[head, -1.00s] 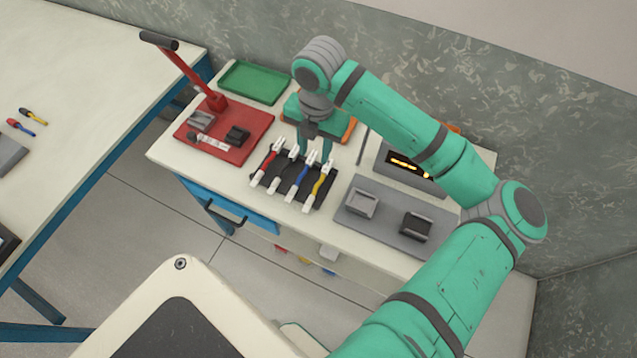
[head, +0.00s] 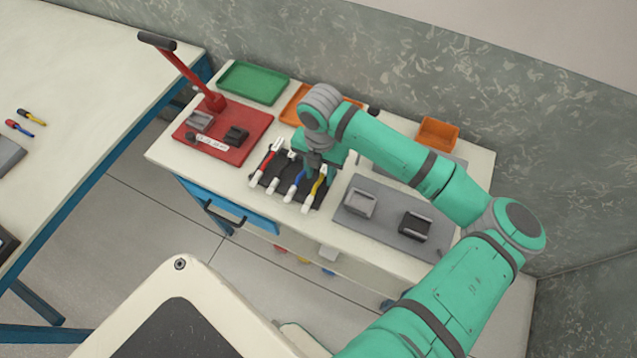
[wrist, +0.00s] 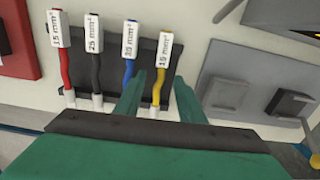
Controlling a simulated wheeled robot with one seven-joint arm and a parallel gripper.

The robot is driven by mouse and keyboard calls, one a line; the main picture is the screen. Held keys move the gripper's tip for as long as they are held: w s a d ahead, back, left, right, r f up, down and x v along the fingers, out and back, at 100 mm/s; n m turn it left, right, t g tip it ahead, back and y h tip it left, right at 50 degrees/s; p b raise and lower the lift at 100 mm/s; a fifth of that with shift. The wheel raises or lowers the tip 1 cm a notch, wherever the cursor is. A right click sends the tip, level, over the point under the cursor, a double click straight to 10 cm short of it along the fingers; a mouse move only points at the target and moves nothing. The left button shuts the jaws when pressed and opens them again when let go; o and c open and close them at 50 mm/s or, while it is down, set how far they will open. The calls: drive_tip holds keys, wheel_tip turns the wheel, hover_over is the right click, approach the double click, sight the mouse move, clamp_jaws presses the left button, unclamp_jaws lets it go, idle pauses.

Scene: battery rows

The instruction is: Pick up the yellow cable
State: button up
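The yellow cable (head: 317,189) lies at the right end of a row of cables on a black holder (head: 262,183). In the wrist view the yellow cable (wrist: 158,88) has a white end block marked with text. My gripper (head: 312,176) is low over the holder's far right part, and the arm hides part of the row. In the wrist view my gripper (wrist: 154,88) has its two fingers apart, one on each side of the yellow cable's lower part. I cannot tell whether either finger touches it.
Red, black and blue cables (wrist: 128,65) lie to the left on the same holder, the blue one close to my left finger. A grey plate with two blocks (head: 385,236) is at right. A red press (head: 240,150) stands at left, with green and orange trays behind.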

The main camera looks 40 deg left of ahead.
drive_tip(key=shift+s+a+f, duration=0.1)
drive_tip(key=shift+f, duration=0.25)
drive_tip(key=shift+c, duration=0.2)
clamp_jaws()
drive_tip(key=shift+r, duration=0.1)
